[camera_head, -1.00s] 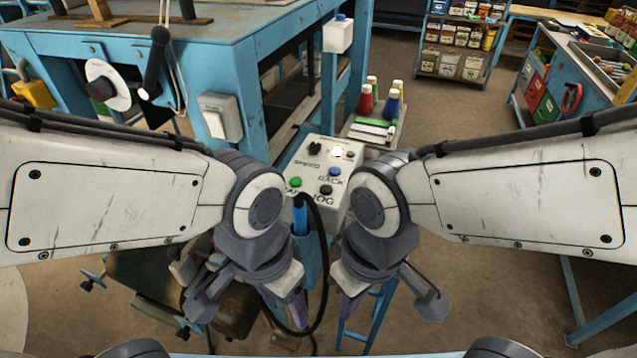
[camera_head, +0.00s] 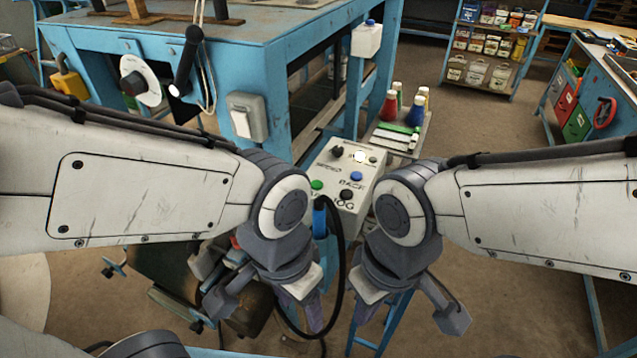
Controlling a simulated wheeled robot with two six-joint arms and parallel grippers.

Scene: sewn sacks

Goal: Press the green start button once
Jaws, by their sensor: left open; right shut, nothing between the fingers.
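The green button (camera_head: 317,185) is on the near left part of a white control box (camera_head: 371,183), with black, blue and lit white controls around it. Lettering beside it is partly hidden by my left arm and a black cable. My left gripper (camera_head: 300,305) is open and points down, below and left of the box in the picture. My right gripper (camera_head: 364,308) is shut and empty, pointing down below the box. Neither gripper touches the green button.
A blue machine table (camera_head: 265,50) with a white switch (camera_head: 246,116) stands behind on the left. A small side shelf holds red and blue bottles (camera_head: 389,106) behind the box. A black cable (camera_head: 340,262) loops between my grippers.

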